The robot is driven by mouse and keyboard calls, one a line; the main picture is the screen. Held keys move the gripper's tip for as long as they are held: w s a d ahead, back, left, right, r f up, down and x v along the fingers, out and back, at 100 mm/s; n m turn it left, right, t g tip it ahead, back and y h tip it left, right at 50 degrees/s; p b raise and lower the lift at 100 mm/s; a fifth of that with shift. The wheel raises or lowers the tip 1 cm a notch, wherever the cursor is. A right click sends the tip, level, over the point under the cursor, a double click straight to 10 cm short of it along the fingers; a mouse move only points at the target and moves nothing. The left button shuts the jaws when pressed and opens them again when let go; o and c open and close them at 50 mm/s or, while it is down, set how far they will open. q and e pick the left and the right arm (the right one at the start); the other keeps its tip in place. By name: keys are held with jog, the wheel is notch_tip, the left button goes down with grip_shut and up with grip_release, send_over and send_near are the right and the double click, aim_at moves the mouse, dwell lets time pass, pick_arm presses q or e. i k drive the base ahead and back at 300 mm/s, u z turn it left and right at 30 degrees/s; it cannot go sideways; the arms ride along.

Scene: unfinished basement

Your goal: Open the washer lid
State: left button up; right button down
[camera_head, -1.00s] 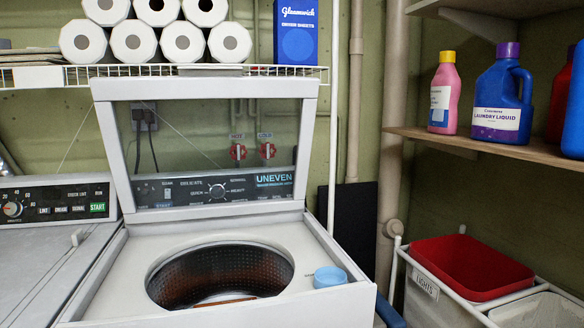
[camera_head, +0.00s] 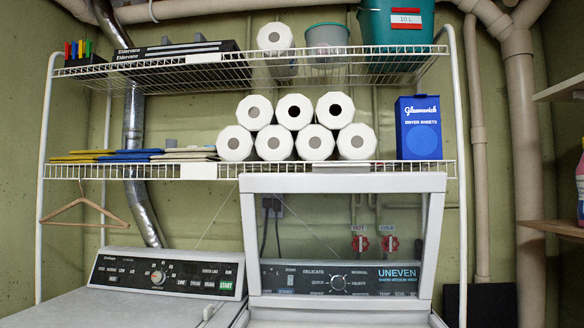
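The washer lid (camera_head: 341,184) is raised and stands upright at the back of the washer, in the middle right of the head view. It has a white frame around a clear pane. Through the pane I see the washer's control panel (camera_head: 338,282) with a dial and the word UNEVEN, and the red hot and cold taps (camera_head: 360,244) on the wall. Only a strip of the washer top shows at the bottom edge; the drum opening is out of view. Neither of my grippers is in view.
A second machine with a control panel (camera_head: 166,273) stands left of the washer. A wire shelf above holds paper rolls (camera_head: 295,112) and a blue dryer sheets box (camera_head: 418,127). A wooden hanger (camera_head: 84,212) hangs at left. A side shelf (camera_head: 556,228) juts in at right.

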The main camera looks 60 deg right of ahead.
aim_at(359, 179)
jog(key=u, duration=0.85)
jog(key=k, duration=1.55)
jog(key=z, duration=0.6)
